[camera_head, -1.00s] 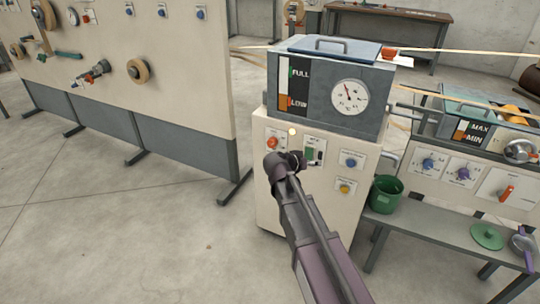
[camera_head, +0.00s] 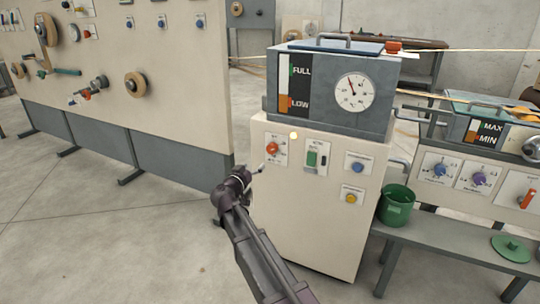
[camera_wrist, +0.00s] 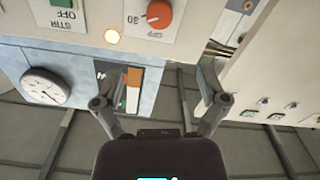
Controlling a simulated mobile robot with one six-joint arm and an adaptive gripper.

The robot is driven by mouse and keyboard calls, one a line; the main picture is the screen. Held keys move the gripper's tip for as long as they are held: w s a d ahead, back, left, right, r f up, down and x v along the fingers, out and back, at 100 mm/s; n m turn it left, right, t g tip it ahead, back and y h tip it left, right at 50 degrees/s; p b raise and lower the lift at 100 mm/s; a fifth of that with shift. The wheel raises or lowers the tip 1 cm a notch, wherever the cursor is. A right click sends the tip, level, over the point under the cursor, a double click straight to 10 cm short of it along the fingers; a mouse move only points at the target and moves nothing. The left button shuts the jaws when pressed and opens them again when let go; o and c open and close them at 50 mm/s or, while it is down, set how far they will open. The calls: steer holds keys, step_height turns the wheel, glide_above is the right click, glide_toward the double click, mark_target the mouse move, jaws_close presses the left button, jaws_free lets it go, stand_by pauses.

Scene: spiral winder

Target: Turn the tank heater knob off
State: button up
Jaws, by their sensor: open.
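The orange-red knob (camera_head: 272,149), which looks like the heater knob, is at the upper left of the cream cabinet front below the grey tank. It also shows at the top of the wrist view (camera_wrist: 159,13), upside down, with a 30 mark beside it. A small pale yellow lamp (camera_head: 293,135) next to it looks lit. My gripper (camera_head: 254,172) is at the cabinet's left edge, below and left of the knob and apart from it. In the wrist view its fingers (camera_wrist: 160,92) are spread with nothing between them. The knob's exact setting is too small to read.
A green switch marked OFF in the wrist view (camera_wrist: 63,20), a blue knob (camera_head: 357,167) and a yellow button (camera_head: 352,197) share the panel. A green bucket (camera_head: 396,206) stands on the bench at right. A large board (camera_head: 180,100) stands at left; open floor lies between.

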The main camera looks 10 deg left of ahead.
mark_target(270, 149)
steer(key=shift+w, duration=0.1)
stand_by(0.3)
steer(key=x, duration=1.3)
steer(key=shift+w+d, duration=0.15)
steer(key=shift+w, duration=0.15)
steer(key=shift+c, duration=0.2)
steer(key=c, duration=1.1)
